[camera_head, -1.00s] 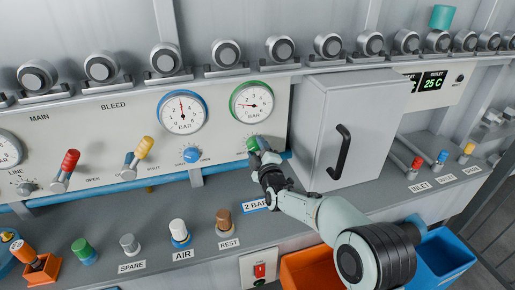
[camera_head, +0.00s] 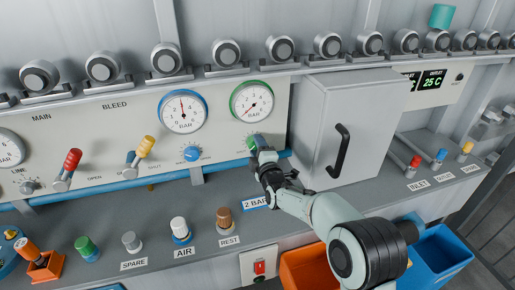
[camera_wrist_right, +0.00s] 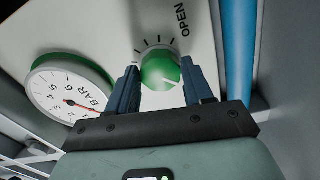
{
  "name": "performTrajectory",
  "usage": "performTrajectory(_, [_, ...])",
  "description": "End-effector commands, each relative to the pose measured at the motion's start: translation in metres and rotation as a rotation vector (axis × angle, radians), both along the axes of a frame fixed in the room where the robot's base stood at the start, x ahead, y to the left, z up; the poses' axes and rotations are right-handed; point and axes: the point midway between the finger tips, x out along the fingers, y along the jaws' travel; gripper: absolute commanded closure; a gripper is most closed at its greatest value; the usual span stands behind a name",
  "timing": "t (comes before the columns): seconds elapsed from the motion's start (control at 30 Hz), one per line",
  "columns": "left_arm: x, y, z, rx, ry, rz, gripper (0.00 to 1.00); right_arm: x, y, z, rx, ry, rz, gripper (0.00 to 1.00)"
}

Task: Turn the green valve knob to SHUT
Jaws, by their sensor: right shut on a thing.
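The green valve knob (camera_head: 255,141) is on the panel below the green-ringed gauge (camera_head: 251,102). My right gripper (camera_head: 262,153) is at it and mostly covers it in the head view. In the right wrist view the knob (camera_wrist_right: 160,70) sits between the two fingers of my right gripper (camera_wrist_right: 156,85), which are shut on it. A white mark on the knob points to the lower right. The label OPEN (camera_wrist_right: 182,20) shows beside its scale; a SHUT label for this knob is not visible. The green-ringed gauge's needle points to the lower left in the head view. My left gripper is not in view.
A grey cabinet (camera_head: 344,125) with a black handle stands just right of the knob. A blue knob (camera_head: 191,154) is on the panel to the left. A blue pipe (camera_head: 225,165) runs below. Several coloured pegs stand on the front shelf.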

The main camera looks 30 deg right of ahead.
Motion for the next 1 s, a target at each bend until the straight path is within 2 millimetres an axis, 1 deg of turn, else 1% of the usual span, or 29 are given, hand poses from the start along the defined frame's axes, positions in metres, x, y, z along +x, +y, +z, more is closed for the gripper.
performTrajectory(0.1, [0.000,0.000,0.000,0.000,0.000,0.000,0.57,0.000,0.000,0.000,-0.003,0.001,0.001,0.80])
performTrajectory(0.13, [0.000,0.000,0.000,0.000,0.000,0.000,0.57,0.000,0.000,0.000,-0.003,0.001,0.001,0.43])
performTrajectory(0.2, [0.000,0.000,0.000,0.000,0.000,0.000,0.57,0.000,0.000,0.000,-0.002,0.001,0.001,0.24])
performTrajectory(0.5, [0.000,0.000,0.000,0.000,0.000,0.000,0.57,-0.001,0.000,0.000,0.000,0.000,0.000,0.24])
performTrajectory(0.63, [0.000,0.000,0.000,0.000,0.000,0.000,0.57,-0.009,0.002,0.000,0.001,0.001,0.000,0.24])
performTrajectory(0.77, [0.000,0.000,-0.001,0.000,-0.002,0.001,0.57,-0.028,0.007,0.000,0.003,0.000,0.001,0.24])
performTrajectory(1.0, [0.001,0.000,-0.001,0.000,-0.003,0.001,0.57,-0.078,0.019,0.001,0.004,-0.001,0.001,0.24])
